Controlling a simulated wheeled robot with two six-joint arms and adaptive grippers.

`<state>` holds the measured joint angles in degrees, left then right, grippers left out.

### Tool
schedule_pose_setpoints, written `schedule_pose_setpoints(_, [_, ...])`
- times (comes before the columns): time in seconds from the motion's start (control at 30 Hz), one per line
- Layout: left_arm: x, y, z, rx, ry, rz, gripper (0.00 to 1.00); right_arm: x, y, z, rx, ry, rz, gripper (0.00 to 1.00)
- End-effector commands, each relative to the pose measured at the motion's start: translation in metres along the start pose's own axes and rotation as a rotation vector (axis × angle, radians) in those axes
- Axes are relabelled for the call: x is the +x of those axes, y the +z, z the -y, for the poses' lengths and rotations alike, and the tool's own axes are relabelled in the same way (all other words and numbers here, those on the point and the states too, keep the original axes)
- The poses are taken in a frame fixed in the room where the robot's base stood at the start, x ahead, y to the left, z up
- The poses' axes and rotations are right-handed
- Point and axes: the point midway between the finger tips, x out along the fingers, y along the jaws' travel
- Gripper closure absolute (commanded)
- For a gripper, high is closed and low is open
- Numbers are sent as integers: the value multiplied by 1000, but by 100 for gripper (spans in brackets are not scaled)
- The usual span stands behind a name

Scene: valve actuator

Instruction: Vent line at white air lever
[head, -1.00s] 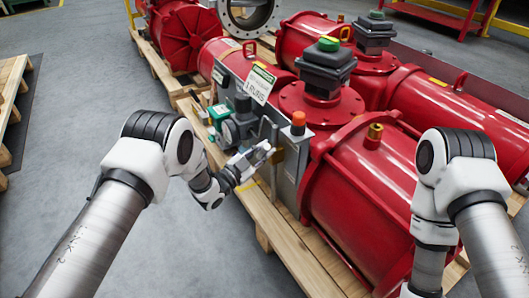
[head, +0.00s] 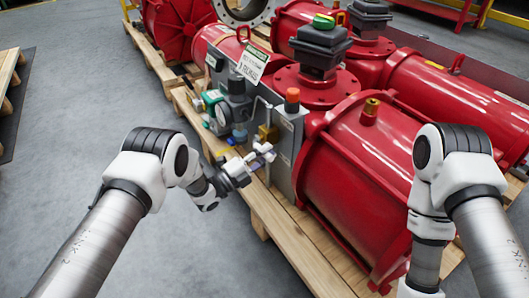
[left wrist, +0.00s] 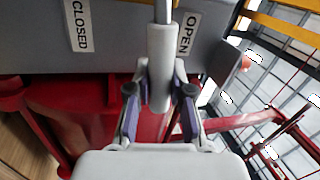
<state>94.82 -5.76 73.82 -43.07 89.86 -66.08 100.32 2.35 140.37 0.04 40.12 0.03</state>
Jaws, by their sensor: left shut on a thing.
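The white air lever (left wrist: 161,60) is a smooth white handle on a thin metal stem. In the left wrist view it stands between a CLOSED label (left wrist: 81,25) and an OPEN label (left wrist: 187,34), nearer OPEN. My left gripper (left wrist: 160,85) is shut on the lever, one finger on each side. In the head view my left gripper (head: 260,158) is in front of the grey control panel (head: 285,150), just below a brass fitting (head: 268,133). The lever is too small there to tell clearly from the fingertips. My right gripper is out of view; only its arm shows at right.
Red actuator cylinders (head: 365,170) stand on wooden pallets (head: 285,235) behind and right of the panel. The grey floor at left (head: 75,110) is clear.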

Motion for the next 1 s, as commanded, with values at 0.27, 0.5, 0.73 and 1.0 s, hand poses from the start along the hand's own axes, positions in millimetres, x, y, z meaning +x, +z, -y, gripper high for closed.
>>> schedule_pose_setpoints(0.27, [-3, 2, -11, 122, -1, -32, 100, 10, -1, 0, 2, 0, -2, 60])
schedule_pose_setpoints(0.5, [-4, 2, -13, 156, -1, -40, 100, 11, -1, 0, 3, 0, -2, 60])
schedule_pose_setpoints(0.73, [-4, 2, -13, 158, 0, -41, 100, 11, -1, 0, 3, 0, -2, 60])
schedule_pose_setpoints(1.0, [-4, 2, -13, 157, 0, -41, 53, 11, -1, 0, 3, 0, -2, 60])
